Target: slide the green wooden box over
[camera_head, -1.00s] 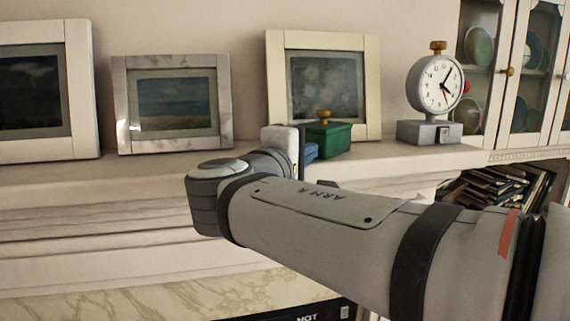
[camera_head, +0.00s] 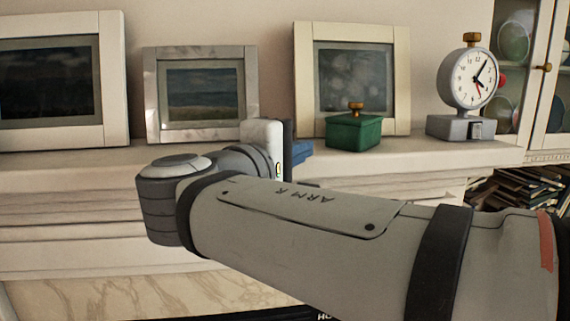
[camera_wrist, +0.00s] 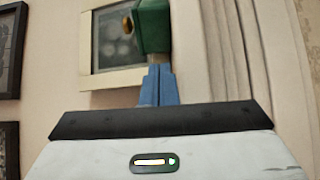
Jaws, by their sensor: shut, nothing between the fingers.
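The green wooden box (camera_head: 354,131) with a brass knob on its lid stands upright on the mantel shelf, in front of the right picture frame. My gripper (camera_head: 303,150) is to the left of the box, its blue fingers pointing right toward it; in the head view the wrist hides part of the gripper. In the wrist view the blue fingers (camera_wrist: 159,84) are together with nothing between them. The green box (camera_wrist: 153,27) is just beyond their tips there. I cannot tell whether the tips touch it.
Picture frames (camera_head: 200,93) stand along the back of the mantel (camera_head: 420,158), one (camera_head: 399,90) behind the box. A grey clock (camera_head: 468,88) stands to the right of the box, with bare shelf between them. A glass-door cabinet (camera_head: 540,80) is at the far right.

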